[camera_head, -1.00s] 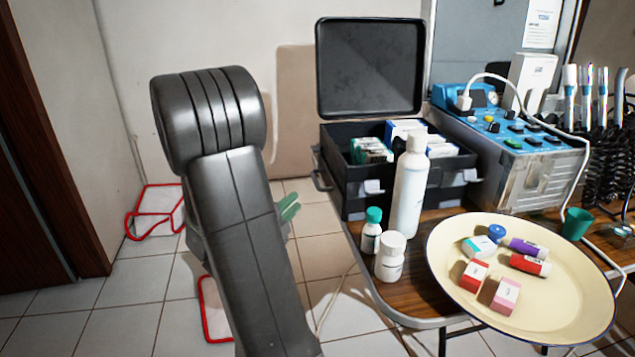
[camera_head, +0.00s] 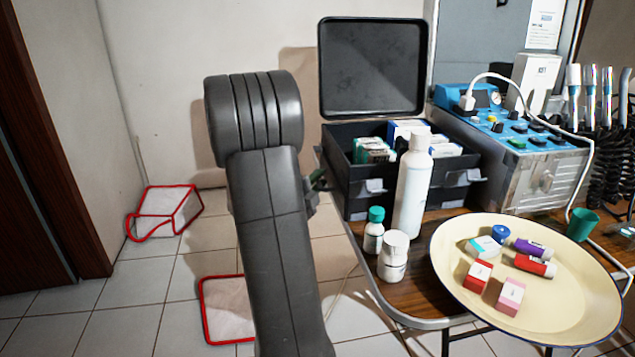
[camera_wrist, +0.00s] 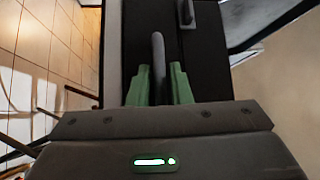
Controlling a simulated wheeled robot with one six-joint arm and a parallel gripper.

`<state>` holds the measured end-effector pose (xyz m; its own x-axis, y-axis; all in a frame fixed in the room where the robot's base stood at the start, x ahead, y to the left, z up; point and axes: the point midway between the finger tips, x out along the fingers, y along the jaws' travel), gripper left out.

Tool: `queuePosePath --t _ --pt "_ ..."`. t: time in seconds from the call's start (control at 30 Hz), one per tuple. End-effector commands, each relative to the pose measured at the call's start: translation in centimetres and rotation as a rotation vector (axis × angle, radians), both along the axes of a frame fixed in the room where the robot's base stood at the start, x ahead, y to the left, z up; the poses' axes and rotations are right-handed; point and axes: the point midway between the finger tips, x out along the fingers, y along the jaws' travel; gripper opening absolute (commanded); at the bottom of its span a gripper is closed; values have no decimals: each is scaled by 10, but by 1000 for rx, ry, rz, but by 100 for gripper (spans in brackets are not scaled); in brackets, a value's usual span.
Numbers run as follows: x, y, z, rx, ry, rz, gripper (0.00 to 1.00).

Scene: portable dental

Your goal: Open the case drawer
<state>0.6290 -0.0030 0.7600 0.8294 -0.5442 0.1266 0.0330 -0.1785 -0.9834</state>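The black case (camera_head: 365,203) stands on the table with its lid (camera_head: 372,70) up. Grey latches (camera_head: 375,186) show on its front. My gripper (camera_head: 318,180) is at the case's left side, mostly hidden behind my arm in the head view. In the wrist view, the green fingers of my gripper (camera_wrist: 158,75) stand apart on either side of a grey bar-shaped handle (camera_wrist: 158,45). Small gaps seem to show between fingers and handle. The dark case surface (camera_wrist: 205,65) lies beyond, with another grey latch (camera_wrist: 186,13). I cannot see the drawer pulled out.
A white bottle (camera_head: 412,190), a green-capped bottle (camera_head: 374,236) and a white jar (camera_head: 393,262) stand in front of the case. A cream tray (camera_head: 460,290) holds small boxes and tubes. A blue-topped unit (camera_head: 535,165) is at right.

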Motion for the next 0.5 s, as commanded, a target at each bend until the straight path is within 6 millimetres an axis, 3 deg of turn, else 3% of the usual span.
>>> queuePosePath --t 0.1,0.5 --pt "0 0 0 0 0 0 0" --pt "-2 12 -1 0 1 3 0"
